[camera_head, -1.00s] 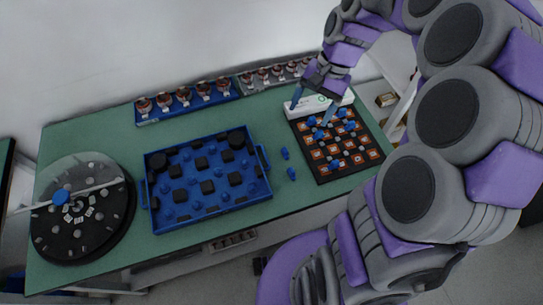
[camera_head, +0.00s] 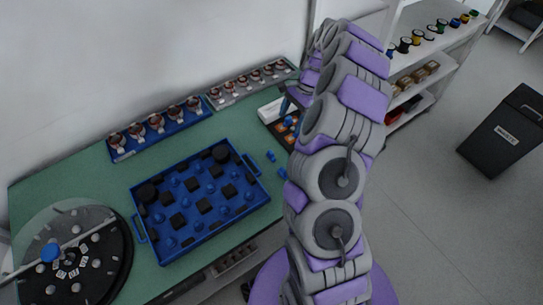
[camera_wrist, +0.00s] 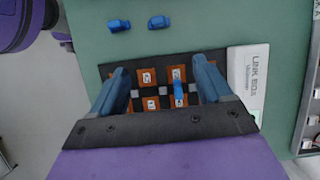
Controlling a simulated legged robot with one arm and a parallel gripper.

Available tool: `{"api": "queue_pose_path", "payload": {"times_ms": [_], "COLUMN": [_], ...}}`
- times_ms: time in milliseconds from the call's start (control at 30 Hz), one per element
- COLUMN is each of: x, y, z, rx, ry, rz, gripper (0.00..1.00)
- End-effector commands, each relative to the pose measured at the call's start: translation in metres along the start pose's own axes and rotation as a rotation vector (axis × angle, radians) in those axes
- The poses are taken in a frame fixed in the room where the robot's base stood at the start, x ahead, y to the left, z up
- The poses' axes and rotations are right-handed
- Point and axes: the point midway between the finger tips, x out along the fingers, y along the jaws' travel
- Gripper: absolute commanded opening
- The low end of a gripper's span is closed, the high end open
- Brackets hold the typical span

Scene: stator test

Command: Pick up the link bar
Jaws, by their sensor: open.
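My gripper (camera_wrist: 160,72) is open over the dark board (camera_wrist: 122,55), with one blue finger on each side of several orange tiles. A small blue piece (camera_wrist: 180,94) stands on the board between the fingers, nearer the right finger, and nothing is gripped. It may be the link bar, but I cannot tell for sure. Two more blue pieces, one on the left (camera_wrist: 119,25) and one on the right (camera_wrist: 158,22), lie on the green table beyond the board. In the head view my arm hides most of the board (camera_head: 277,133).
A white box marked LINK BOX (camera_wrist: 247,80) stands at the board's right edge. In the head view a blue tray (camera_head: 210,238) holds black and blue parts, and a round black turntable (camera_head: 110,270) is at the left. Rows of copper-coloured parts line the back.

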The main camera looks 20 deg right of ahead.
Motion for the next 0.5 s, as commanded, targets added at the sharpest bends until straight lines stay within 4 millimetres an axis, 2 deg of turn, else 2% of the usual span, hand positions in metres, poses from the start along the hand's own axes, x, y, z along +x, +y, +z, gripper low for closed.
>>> {"api": "queue_pose_path", "payload": {"times_ms": [33, 300, 500], "x": [0.014, 0.069, 0.095], "y": [0.000, -0.001, 0.000], "z": [0.005, 0.010, 0.004], "rx": [-0.004, -0.005, -0.006], "ry": [-0.002, 0.003, -0.001], "rz": [0.006, 0.007, 0.003], "gripper": [0.79, 0.79, 0.79]}}
